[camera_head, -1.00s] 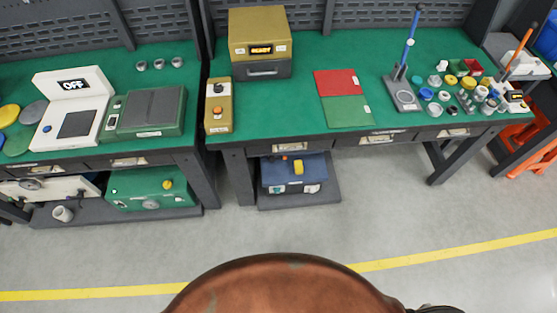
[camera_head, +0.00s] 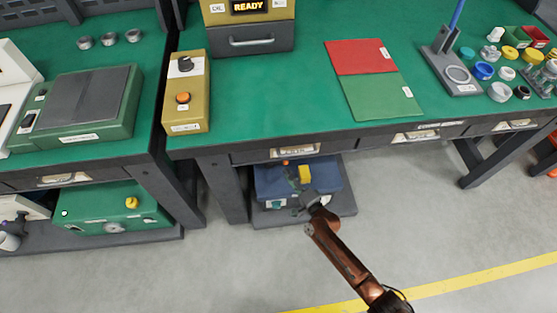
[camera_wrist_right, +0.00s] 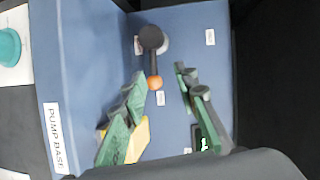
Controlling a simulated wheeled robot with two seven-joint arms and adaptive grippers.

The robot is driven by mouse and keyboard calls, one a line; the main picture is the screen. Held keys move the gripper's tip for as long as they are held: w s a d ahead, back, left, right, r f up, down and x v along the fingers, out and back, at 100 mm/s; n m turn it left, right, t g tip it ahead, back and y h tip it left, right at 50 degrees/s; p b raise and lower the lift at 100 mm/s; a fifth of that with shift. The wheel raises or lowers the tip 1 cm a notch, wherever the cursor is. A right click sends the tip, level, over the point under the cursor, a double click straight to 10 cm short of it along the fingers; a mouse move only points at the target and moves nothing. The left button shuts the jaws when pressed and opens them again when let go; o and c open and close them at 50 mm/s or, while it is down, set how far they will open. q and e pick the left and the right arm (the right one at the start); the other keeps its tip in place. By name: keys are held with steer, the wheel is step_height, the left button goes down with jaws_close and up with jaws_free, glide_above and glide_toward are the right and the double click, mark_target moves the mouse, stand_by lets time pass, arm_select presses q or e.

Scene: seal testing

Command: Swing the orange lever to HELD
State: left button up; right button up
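The lever (camera_wrist_right: 153,62) is on the blue pump base (camera_wrist_right: 85,85). It has a dark round pivot, a dark arm and an orange ball tip (camera_wrist_right: 155,83). Small white labels sit around it, too small to read. In the head view the pump base (camera_head: 265,182) stands on the shelf under the middle bench; a small orange spot (camera_head: 285,162) shows on top. My right gripper (camera_head: 308,197) is over its front right part. In the wrist view the right gripper (camera_wrist_right: 160,76) is open, its green fingers either side of the orange tip; contact cannot be told. My left gripper is not in view.
A yellow block (camera_head: 305,174) stands on the pump base; in the wrist view it is partly behind a finger. The bench edge (camera_head: 340,146) and drawers overhang the shelf. A bench leg (camera_head: 222,190) is to the left. The floor in front (camera_head: 230,265) is clear.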

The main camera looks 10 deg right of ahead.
mark_target(280, 163)
steer(key=shift+w+a+f+m+b, duration=0.2)
steer(key=shift+w+f+m+b, duration=0.1)
steer(key=shift+w+m, duration=0.3)
steer(key=shift+w+d+f+m, duration=0.35)
steer(key=shift+f+m, duration=0.1)
steer(key=shift+m, duration=0.15)
steer(key=b+x, duration=0.1)
steer(key=x, duration=0.1)
steer(key=b+x, duration=0.1)
steer(key=x, duration=0.1)
steer(key=b+x, duration=0.1)
steer(key=x, duration=0.1)
steer(key=shift+f, duration=0.35)
steer(key=shift+w+a+r, duration=0.1)
steer(key=shift+w+a, duration=0.15)
steer(key=shift+w, duration=0.45)
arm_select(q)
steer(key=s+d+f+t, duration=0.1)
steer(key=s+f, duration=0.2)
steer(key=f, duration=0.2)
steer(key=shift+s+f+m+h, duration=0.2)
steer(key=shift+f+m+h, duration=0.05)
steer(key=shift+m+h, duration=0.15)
arm_select(e)
jaws_close()
